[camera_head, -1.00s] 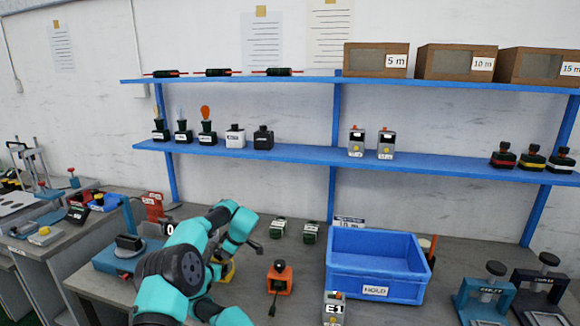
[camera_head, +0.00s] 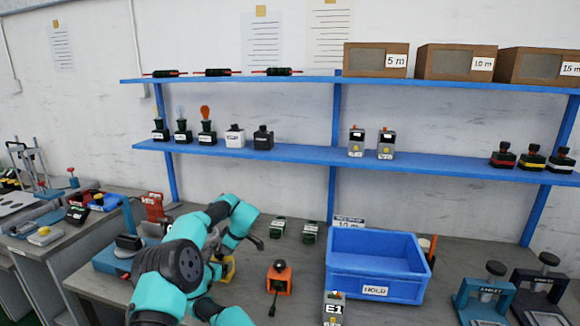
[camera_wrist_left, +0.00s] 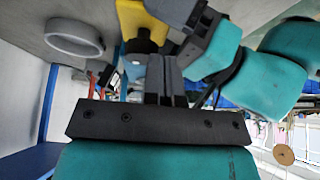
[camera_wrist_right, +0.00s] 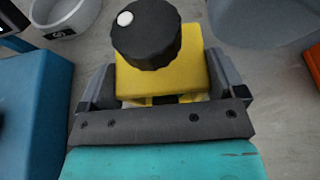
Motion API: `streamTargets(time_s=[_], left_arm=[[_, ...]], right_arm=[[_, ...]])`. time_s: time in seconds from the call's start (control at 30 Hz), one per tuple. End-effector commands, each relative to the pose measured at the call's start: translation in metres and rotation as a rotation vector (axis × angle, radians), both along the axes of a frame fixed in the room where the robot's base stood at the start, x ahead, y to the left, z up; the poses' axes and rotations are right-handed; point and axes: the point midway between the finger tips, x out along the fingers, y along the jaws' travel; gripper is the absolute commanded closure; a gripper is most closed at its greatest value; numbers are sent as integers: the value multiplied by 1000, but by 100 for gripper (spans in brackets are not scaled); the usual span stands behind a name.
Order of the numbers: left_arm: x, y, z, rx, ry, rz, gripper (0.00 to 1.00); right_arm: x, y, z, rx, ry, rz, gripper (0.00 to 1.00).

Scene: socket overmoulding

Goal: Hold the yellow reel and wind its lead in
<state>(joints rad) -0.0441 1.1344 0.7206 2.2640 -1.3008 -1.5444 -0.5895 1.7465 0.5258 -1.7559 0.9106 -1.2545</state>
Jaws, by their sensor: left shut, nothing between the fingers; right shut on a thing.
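The yellow reel (camera_wrist_right: 160,75) with its black knob (camera_wrist_right: 147,35), marked by a white dot, fills the middle of the right wrist view. My right gripper (camera_wrist_right: 163,92) is shut on the reel body, one finger on each side. In the head view the reel (camera_head: 229,268) shows only partly behind my teal arm links. In the left wrist view, the yellow body (camera_wrist_left: 143,18) and black knob (camera_wrist_left: 138,45) lie just beyond my left gripper (camera_wrist_left: 155,62), which is shut and empty. I cannot tell whether its fingertips touch the knob. I cannot make out the lead.
An orange block (camera_head: 279,278) with a dark cord stands right of the reel. The blue HOLD bin (camera_head: 374,292) is farther right. A blue fixture (camera_head: 115,262) stands on the left. A round grey dish (camera_wrist_left: 75,38) lies near the reel. Two small dark-and-white units (camera_head: 278,228) stand behind.

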Motion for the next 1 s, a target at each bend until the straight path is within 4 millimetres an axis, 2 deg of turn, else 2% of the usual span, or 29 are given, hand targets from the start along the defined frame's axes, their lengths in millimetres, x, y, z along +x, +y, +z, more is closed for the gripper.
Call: streamTargets(time_s=[0.33, 0.77, 1.0], left_arm=[[1, 0, 32, -1, -3, 0, 100], [2, 0, 35, -1, -3, 1, 100], [15, -1, 38, 2, -6, 3, 100]], right_arm=[[0, 1, 0, 0, 0, 1, 37], [0, 1, 0, 0, 0, 1, 37], [0, 1, 0, 0, 0, 1, 37]])
